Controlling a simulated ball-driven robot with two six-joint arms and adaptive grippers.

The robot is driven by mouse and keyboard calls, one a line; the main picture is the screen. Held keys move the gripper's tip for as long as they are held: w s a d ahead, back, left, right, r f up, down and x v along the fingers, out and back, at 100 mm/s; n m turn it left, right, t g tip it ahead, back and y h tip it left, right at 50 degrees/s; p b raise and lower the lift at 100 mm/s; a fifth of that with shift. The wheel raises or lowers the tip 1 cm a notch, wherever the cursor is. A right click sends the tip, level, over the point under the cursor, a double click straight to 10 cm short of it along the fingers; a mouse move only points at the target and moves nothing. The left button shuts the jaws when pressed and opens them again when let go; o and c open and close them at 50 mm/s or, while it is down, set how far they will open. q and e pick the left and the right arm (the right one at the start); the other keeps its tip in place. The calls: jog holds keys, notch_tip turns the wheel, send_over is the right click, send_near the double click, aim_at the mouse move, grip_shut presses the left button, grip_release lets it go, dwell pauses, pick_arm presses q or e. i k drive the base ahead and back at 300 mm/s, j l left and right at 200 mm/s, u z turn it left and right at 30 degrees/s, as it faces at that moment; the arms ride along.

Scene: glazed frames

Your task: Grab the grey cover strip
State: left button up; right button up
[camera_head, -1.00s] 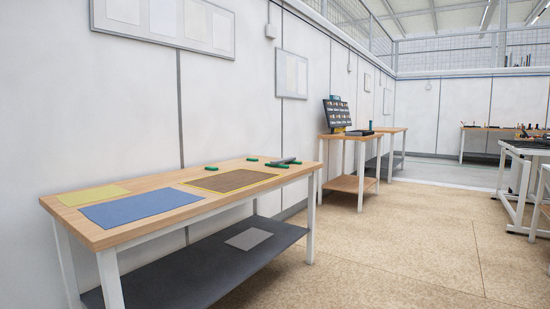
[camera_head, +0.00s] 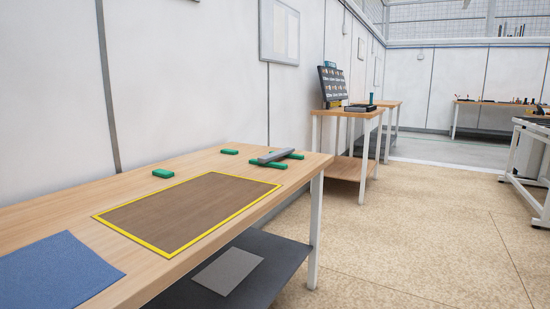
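A grey cover strip (camera_head: 277,155) lies at the far right end of the wooden table (camera_head: 200,164), resting across green pieces. One green piece (camera_head: 268,165) shows at its near side and another green piece (camera_head: 292,155) at its right. Neither of my grippers is in the head view, so their state and distance to the strip do not show.
A brown mat with a yellow border (camera_head: 190,209) lies in front of the strip. A blue mat (camera_head: 55,272) is nearer left. Two small green blocks (camera_head: 163,173) sit behind the brown mat. A dark lower shelf holds a grey sheet (camera_head: 228,270). Open floor (camera_head: 430,230) lies right.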

aim_at(269, 157)
jog(key=u, duration=0.65)
jog(key=i+l+u, duration=0.2)
jog(key=u, duration=0.2)
jog(key=i+l+u, duration=0.1)
jog(key=l+u, duration=0.75)
jog(key=i, duration=0.05)
